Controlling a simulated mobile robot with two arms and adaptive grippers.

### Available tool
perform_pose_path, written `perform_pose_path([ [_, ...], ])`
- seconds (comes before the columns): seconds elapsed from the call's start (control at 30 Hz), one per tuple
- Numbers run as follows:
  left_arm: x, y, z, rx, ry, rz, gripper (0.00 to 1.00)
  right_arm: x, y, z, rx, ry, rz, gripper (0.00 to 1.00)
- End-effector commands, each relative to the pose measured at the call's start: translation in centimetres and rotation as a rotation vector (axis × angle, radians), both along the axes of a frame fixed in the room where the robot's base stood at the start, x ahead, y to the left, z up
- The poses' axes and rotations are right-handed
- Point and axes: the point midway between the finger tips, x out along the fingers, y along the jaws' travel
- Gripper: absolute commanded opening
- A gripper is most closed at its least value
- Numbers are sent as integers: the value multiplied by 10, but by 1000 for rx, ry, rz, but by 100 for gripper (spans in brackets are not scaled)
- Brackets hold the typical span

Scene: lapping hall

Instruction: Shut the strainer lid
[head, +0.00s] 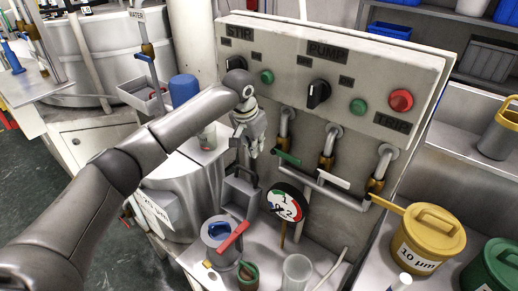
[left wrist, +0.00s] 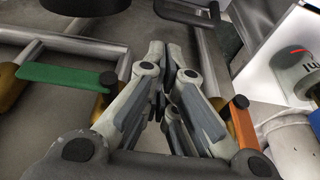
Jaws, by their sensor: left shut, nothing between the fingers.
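What looks like the strainer is a grey round body (head: 218,236) with an open top and something blue inside, low in the middle of the head view. A grey plate with a raised handle, apparently its lid (head: 240,192), stands up behind the opening. My left gripper (head: 252,152) is shut and empty, pointing down just above that lid, in front of the panel pipes. My right gripper is not in view.
A control panel (head: 335,62) with knobs and buttons rises behind. Valve pipes (head: 328,150) and a dial gauge (head: 285,202) sit close right of the gripper. A red lever (head: 233,236) and a clear cup (head: 297,270) are in front. A yellow lidded pot (head: 428,238) stands right.

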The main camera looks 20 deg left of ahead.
Motion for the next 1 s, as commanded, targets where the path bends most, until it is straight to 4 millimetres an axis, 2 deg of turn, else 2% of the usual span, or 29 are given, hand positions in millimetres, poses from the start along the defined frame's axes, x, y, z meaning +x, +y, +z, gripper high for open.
perform_pose_path([
  [0.03, 1, -1, -8, 1, 4, 1, 0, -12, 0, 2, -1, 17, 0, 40],
  [0.1, 5, -2, -21, 1, 4, 2, 0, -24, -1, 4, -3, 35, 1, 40],
  [0.2, 10, -4, -39, 1, 3, 2, 0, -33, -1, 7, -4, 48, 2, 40],
  [0.33, 15, -6, -61, 0, 2, 2, 0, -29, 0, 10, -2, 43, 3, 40],
  [0.43, 19, -7, -72, 0, 1, 1, 0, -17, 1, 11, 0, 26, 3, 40],
  [0.63, 21, -8, -82, 1, 0, 0, 0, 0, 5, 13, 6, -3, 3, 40],
  [1.0, 21, -7, -82, -1, -2, 1, 0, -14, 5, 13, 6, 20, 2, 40],
])
